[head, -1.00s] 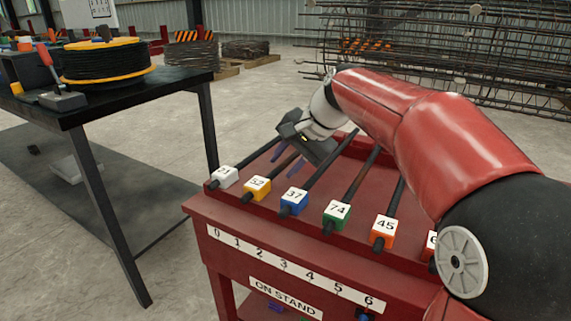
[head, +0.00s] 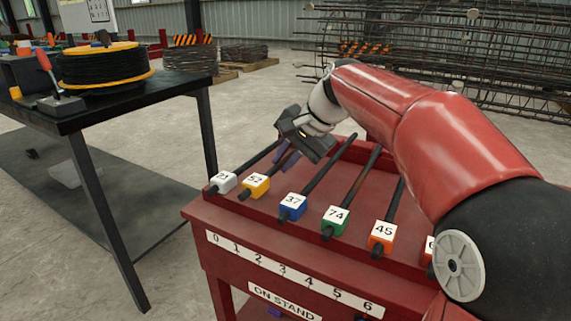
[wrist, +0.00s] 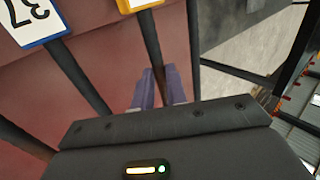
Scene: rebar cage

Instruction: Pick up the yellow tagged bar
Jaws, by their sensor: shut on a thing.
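The yellow tagged bar (head: 254,186) carries a white label reading 52 and lies on the red stand (head: 235,222), second from the left. Its yellow tag also shows at the top of the wrist view (wrist: 138,4). My gripper (head: 284,161) is over this bar, behind its tag. Its two purple fingers are shut on the dark bar, which runs between them in the wrist view (wrist: 153,45). The exact contact is partly hidden by the fingers and the gripper body. The bar appears still at stand level.
A white-tagged bar (head: 222,183) lies close on the left and a blue-tagged bar (head: 293,207) on the right. Green (head: 335,221) and orange (head: 382,237) tagged bars follow. A black table (head: 120,106) with a cable spool (head: 103,64) stands at the left.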

